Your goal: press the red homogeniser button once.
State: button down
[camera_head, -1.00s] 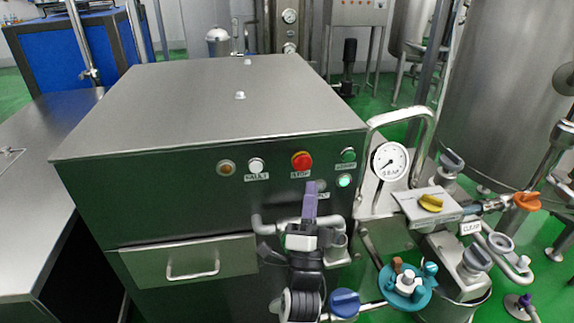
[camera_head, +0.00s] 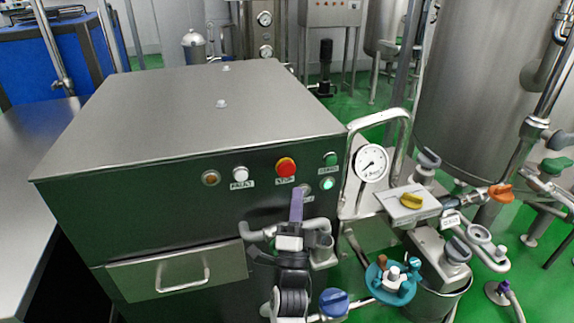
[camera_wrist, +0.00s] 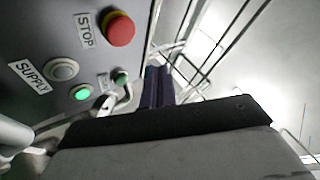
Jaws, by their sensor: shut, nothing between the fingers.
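The red button (camera_head: 286,166), a round mushroom head on a yellow collar, sits on the front panel of the steel machine in the head view, above a label that reads STOP. It also shows large in the wrist view (camera_wrist: 120,30), with the same label beside it. My gripper (camera_head: 297,196) has purple fingers, closed together and empty. In the head view their tips appear just below and slightly right of the red button. In the wrist view the fingers (camera_wrist: 157,85) point toward the panel side and look apart from the button.
Beside the red button are a white button (camera_head: 240,173), an amber lamp (camera_head: 211,178), a green button (camera_head: 330,159) and a lit green lamp (camera_head: 328,183). A pressure gauge (camera_head: 371,162) and bent pipe (camera_head: 400,115) stand to the right. A drawer handle (camera_head: 182,275) juts out at lower left.

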aim_at(289, 165)
jog(key=shift+w+a+p, duration=0.3)
jog(key=shift+w, duration=0.6)
jog(key=shift+w+a+p, duration=0.3)
jog(key=shift+w+p, duration=0.05)
jog(key=shift+w, duration=0.6)
jog(key=shift+w+a+p, duration=0.3)
jog(key=shift+w, duration=0.6)
jog(key=shift+w, duration=0.1)
jog(key=shift+w+a, duration=0.1)
jog(key=shift+w, duration=0.2)
jog(key=shift+w+a, duration=0.15)
jog(key=shift+w, duration=0.25)
dwell(0.4)
jog(key=shift+s, duration=0.1)
jog(key=shift+s+d+b, duration=0.25)
jog(key=shift+s+b, duration=0.2)
jog(key=shift+s, duration=0.25)
jog(key=shift+s, duration=0.1)
